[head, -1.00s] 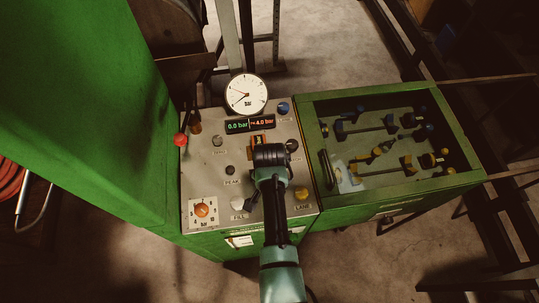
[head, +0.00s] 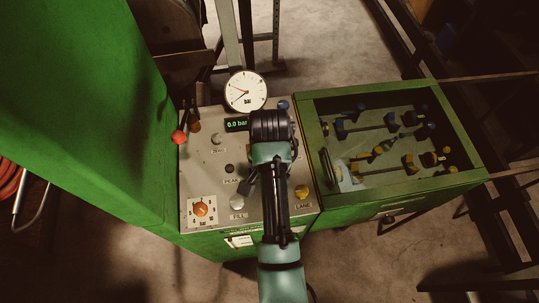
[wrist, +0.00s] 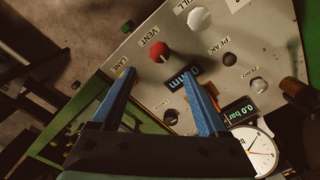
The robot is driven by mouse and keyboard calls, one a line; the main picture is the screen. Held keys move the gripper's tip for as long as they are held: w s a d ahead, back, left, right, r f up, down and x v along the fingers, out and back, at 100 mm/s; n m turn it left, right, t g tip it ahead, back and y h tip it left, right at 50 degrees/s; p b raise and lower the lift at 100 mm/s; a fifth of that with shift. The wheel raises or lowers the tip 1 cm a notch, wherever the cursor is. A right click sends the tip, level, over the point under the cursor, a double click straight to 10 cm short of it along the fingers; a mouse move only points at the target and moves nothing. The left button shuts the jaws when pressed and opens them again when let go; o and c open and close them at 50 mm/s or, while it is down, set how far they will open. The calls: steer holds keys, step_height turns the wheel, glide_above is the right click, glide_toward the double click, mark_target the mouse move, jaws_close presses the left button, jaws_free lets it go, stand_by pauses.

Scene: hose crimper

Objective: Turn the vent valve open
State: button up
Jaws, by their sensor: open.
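The vent valve is a red knob (wrist: 159,51) beside the VENT label on the grey panel, seen in the wrist view. In the head view my arm hides it. My gripper (wrist: 160,76) has its two blue fingers spread apart with nothing between them. The knob shows just beyond the fingertips, roughly midway between them, and they look apart from it. Whether the fingers are above the panel or touching it I cannot tell. In the head view the fingers are hidden behind my wrist.
A round pressure gauge (head: 246,91) and a green display (head: 236,125) reading 0.0 bar stand at the panel's back. A white FILL knob (wrist: 199,19) is near the vent knob. A red-balled lever (head: 179,137) is at left, a green-framed tray (head: 465,178) at right.

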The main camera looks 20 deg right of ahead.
steer(key=shift+r, duration=1.5)
